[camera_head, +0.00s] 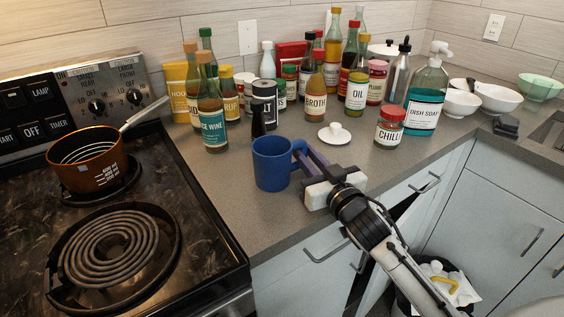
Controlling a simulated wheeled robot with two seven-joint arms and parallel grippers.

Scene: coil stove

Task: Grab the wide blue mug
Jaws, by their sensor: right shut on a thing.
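The wide blue mug (272,165) stands upright on the grey counter, just right of the stove. My right gripper (300,157) comes in from the lower right and reaches the mug's right side. Its fingers are shut on the mug there, around the handle area. The fingers partly hide the handle, so the exact grip is hard to see. The mug looks as if it rests on the counter. My left gripper does not show.
Several bottles and jars stand behind the mug, with a dark pepper mill (258,118) close by. A white lid (334,135) lies behind the gripper. The coil stove (185,222) with a copper pot (90,160) is left. The counter in front of the mug is clear.

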